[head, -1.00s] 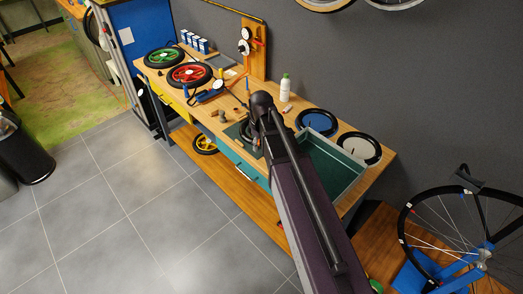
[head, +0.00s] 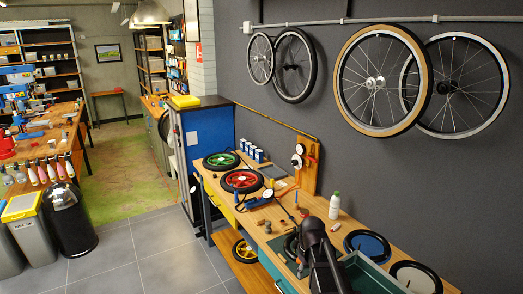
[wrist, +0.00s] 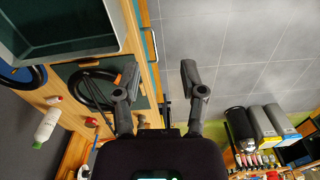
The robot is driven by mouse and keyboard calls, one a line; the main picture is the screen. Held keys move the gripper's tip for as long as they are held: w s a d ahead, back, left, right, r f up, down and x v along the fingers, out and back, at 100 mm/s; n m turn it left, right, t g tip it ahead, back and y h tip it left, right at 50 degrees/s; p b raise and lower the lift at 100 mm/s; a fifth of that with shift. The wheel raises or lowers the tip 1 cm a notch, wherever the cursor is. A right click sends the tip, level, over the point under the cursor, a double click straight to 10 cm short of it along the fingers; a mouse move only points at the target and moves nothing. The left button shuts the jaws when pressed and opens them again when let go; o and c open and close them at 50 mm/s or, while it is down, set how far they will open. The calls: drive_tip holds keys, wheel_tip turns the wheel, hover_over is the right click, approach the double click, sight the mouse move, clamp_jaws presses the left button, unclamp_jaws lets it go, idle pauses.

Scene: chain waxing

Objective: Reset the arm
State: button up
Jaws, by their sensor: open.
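My gripper (wrist: 160,85) shows in the wrist view with its two fingers spread wide apart and nothing between them. It is above the front edge of the workbench, with grey floor tiles beyond. In the head view my dark arm (head: 318,245) reaches over the bench's near part and hides the gripper's fingers. The wooden workbench (head: 278,214) runs along the grey wall. A black ring-shaped part lies on a dark mat (wrist: 70,72) near the left finger in the wrist view.
A green-lined open tray (head: 372,275) is right of my arm. A white bottle (head: 334,206), a blue-centred wheel (head: 368,245), a red wheel (head: 243,180) and a green wheel (head: 221,160) stand or lie on the bench. Bicycle wheels hang on the wall. The floor (head: 130,255) left of the bench is clear.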

drive_tip(key=s+f+m+b, duration=0.5)
drive_tip(key=s+f+b, duration=0.6)
drive_tip(key=f, duration=0.1)
drive_tip(key=shift+d, duration=0.15)
